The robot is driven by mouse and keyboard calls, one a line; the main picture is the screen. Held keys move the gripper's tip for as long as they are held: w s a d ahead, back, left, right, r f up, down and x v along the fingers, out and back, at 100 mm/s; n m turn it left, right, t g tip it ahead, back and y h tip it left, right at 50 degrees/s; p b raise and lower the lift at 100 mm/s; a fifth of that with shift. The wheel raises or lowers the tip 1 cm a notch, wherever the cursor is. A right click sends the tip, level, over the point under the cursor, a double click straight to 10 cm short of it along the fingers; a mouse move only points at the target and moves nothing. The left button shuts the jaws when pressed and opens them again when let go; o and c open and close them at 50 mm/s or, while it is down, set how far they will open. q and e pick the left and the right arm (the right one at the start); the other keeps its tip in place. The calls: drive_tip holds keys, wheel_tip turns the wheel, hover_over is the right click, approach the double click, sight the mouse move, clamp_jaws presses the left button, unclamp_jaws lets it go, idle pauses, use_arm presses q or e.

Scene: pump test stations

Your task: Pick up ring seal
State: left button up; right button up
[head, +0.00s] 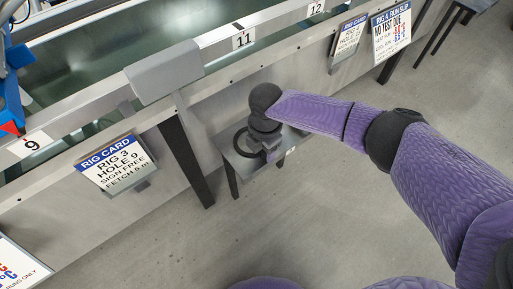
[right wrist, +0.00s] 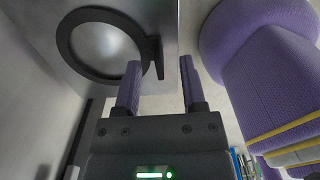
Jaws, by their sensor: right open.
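The ring seal is a black ring with a small block-like tab on one side. It lies on a small grey stand (head: 238,164), and part of it shows as a dark arc (head: 237,141) beside my right gripper in the head view. In the right wrist view the ring seal (right wrist: 65,45) is at the upper left, its tab toward the fingers. My right gripper (right wrist: 160,68) is open, with the tab appearing between its two purple fingertips; I see no clear contact. In the head view the right gripper (head: 267,153) points down over the stand, partly hidden by its wrist. My left gripper is not in view.
A long metal tank bench with number labels (head: 243,39) runs behind the stand. A rig card (head: 115,165) hangs on its front at left, and a run slip sign (head: 391,33) at upper right. A dark bench leg (head: 187,160) stands close left. The floor in front is clear.

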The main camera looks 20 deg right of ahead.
drive_tip(key=shift+f, duration=0.35)
drive_tip(key=shift+c, duration=0.4)
clamp_jaws()
